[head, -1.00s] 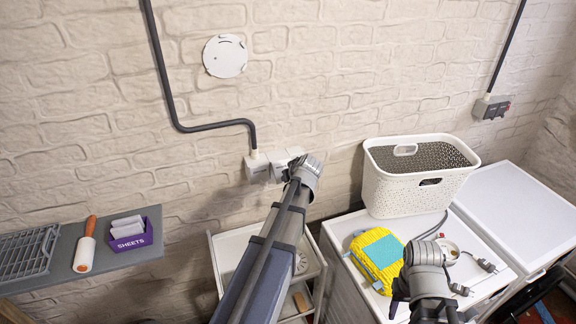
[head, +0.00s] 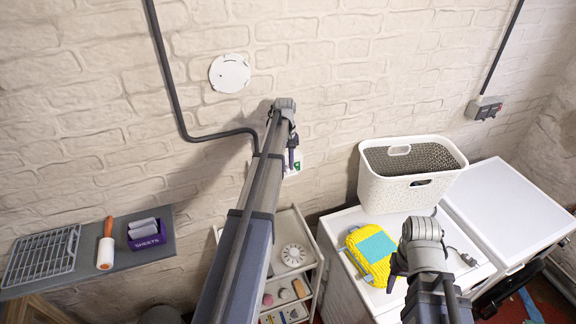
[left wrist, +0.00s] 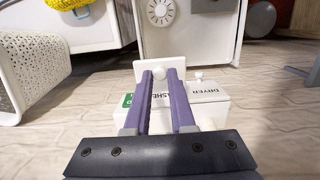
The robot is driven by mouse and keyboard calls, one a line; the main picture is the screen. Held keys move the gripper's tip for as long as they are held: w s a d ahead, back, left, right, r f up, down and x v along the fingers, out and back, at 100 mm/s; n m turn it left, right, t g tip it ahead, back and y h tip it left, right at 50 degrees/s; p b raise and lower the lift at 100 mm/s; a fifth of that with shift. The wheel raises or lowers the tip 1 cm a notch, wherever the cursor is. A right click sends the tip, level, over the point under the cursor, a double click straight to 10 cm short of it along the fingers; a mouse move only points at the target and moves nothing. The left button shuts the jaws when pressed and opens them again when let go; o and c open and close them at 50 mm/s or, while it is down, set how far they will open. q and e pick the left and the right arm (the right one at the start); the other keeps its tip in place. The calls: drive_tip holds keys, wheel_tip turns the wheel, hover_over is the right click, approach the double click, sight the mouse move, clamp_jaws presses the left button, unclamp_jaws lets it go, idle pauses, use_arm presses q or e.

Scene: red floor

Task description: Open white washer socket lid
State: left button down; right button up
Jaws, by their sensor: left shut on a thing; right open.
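The white socket box is on the brick wall. In the left wrist view its washer socket (left wrist: 163,101) reads "WASHE", the rest hidden by a finger, beside the dryer socket (left wrist: 209,91). My left gripper (left wrist: 161,77) is shut on a white lid (left wrist: 158,64) that stands out at the washer socket; a green mark shows at the socket's left edge. In the head view my left gripper (head: 292,155) is at the wall, with white and green of the socket just below it; my arm hides the rest. My right gripper (head: 394,278) is open above the white worktop.
A white laundry basket (head: 378,190) and a yellow pack with a teal patch (head: 359,250) stand on the white worktop (head: 340,290). A white trolley (head: 312,250) is below the socket. A grey shelf (head: 95,265) is at left.

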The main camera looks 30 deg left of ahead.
use_arm(q)
drive_tip(key=shift+w+a+r+g+h, duration=0.35)
drive_tip(key=shift+r+g+h, duration=0.1)
drive_tip(key=shift+g+h, duration=0.15)
idle(0.3)
drive_tip(key=c, duration=0.8)
unclamp_jaws()
drive_tip(key=shift+o, duration=0.2)
